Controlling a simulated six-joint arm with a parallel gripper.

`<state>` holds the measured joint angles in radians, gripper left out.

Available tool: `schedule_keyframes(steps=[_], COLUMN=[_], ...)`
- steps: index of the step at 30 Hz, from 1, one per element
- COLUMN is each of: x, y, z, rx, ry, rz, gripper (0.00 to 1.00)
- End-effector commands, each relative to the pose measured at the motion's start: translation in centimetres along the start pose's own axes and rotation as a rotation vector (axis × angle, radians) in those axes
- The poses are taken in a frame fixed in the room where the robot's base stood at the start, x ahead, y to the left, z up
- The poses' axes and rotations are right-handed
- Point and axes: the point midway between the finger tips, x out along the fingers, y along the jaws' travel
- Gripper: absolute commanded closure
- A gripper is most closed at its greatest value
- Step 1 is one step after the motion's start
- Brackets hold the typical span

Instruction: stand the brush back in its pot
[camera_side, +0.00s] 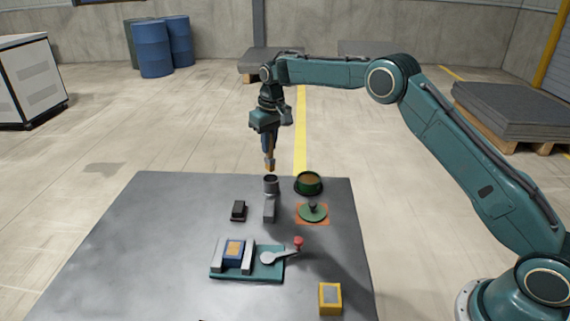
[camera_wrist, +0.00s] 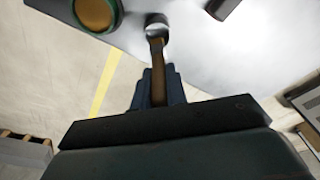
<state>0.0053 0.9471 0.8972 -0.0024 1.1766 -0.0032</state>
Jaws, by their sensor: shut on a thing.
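My gripper (camera_side: 268,148) is above the back of the grey table, pointing down and shut on the brush. The brush (camera_side: 270,166) has a brown handle and hangs roughly upright, its lower end just above the pot. The brush also shows in the wrist view (camera_wrist: 158,68), between the blue fingers of my gripper (camera_wrist: 158,88). In the wrist view the pot's dark rim (camera_wrist: 156,17) shows behind the brush's end. Whether the tip is inside the rim I cannot tell.
A green bowl (camera_side: 309,189) with orange-brown contents stands close right of the pot. A teal fixture (camera_side: 262,271) and yellow box (camera_side: 330,299) are nearer. The table's left is clear.

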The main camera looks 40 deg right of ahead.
Motion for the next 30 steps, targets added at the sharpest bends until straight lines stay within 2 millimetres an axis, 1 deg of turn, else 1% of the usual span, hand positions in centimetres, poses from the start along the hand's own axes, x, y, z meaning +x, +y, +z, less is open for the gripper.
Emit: schedule_keyframes(steps=[1,6,16,25,30], x=[0.8,2.6,3.3,6.5,7.1], y=[0.0,0.0,0.0,0.0,0.0], z=[0.2,0.3,0.4,0.8,0.9], rx=[0.0,0.0,0.0,0.0,0.0], ry=[-0.003,-0.001,0.0,-0.001,0.0], rz=[0.0,0.0,0.0,0.0,0.0], gripper=[1.0,1.0,1.0,1.0,1.0])
